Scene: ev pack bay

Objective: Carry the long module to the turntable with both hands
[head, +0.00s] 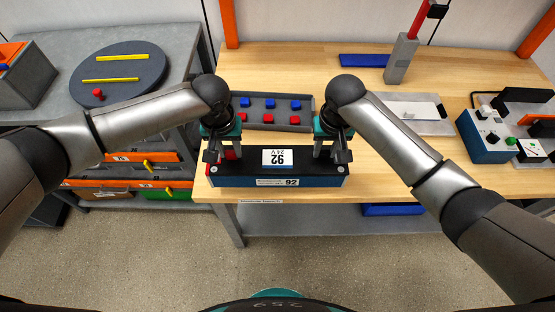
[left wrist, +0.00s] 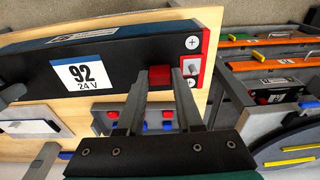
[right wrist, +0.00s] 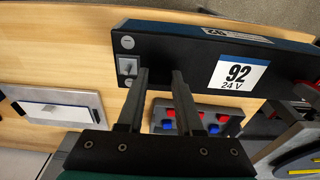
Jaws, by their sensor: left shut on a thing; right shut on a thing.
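The long module is a black box (head: 243,166) with a blue front face and a white label reading 92, 24 V. It lies crosswise near the front edge of the workbench; I cannot tell whether it touches the top. My left gripper (head: 222,156) is shut on its left end, beside a red terminal block (left wrist: 160,76). My right gripper (head: 333,155) is shut on its right end, near a grey terminal (right wrist: 129,66). The exact grip points are partly hidden by the fingers. The turntable (head: 120,65) is a dark round disc with two yellow bars, on a grey bench at the left.
A grey tray (head: 308,113) with red and blue pieces stands behind the module on the wooden workbench (head: 400,175). Drawers with orange fronts (head: 110,184) are below. A blue tester box (head: 485,136) is at the right.

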